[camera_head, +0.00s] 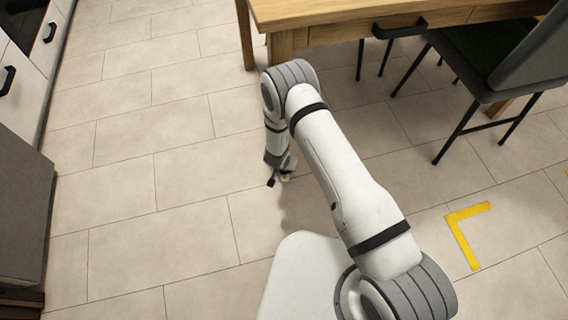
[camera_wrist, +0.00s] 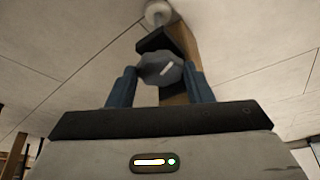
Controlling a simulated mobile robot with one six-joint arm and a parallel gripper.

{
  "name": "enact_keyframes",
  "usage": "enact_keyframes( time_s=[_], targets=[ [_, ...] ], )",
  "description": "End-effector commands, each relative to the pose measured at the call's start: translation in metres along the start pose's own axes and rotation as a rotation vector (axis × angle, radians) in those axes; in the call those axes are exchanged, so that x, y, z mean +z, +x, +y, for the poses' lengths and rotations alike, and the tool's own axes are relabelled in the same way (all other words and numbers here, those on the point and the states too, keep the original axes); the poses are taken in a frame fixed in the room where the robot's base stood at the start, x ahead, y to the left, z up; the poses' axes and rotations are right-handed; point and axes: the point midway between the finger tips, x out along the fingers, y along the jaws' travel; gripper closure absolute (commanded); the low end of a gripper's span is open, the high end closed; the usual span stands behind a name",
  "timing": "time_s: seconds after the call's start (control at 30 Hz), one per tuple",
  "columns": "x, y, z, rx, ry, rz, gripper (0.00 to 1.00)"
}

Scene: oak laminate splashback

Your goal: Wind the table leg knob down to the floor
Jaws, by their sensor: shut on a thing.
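The faceted grey-blue knob (camera_wrist: 152,69) with a white mark on its face sits between the two blue fingers of my gripper (camera_wrist: 160,73) in the wrist view. The fingers are closed on its sides. Behind it are a black bracket (camera_wrist: 152,42), part of the wooden table leg (camera_wrist: 184,42) and a pale round foot (camera_wrist: 158,10). I cannot tell whether the foot touches the floor. In the head view my gripper (camera_head: 283,177) is low near the floor. The table (camera_head: 345,14) is above it; my arm hides most of the near leg and the knob.
A dark chair (camera_head: 505,85) stands at the right, partly under the table. Light cabinets (camera_head: 28,75) and a dark grey unit (camera_head: 22,210) line the left. A yellow floor mark (camera_head: 462,240) is at the right. Tiled floor (camera_head: 150,170) between is clear.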

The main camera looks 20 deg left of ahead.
Motion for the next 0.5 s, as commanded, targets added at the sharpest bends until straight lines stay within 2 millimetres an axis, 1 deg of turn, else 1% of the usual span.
enact_keyframes(
  time_s=[0.07, 0.1, 0.33, 0.5],
  targets=[
    [-0.0012, -0.0015, 0.0002, 0.0, 0.001, 0.002, 0.77],
    [-0.0012, -0.0015, 0.0002, 0.0, 0.001, 0.002, 0.52],
    [-0.0008, -0.0009, 0.0001, 0.0, 0.0, 0.001, 0.33],
    [-0.0006, -0.0005, 0.0001, 0.0, 0.0, 0.001, 0.32]
  ],
)
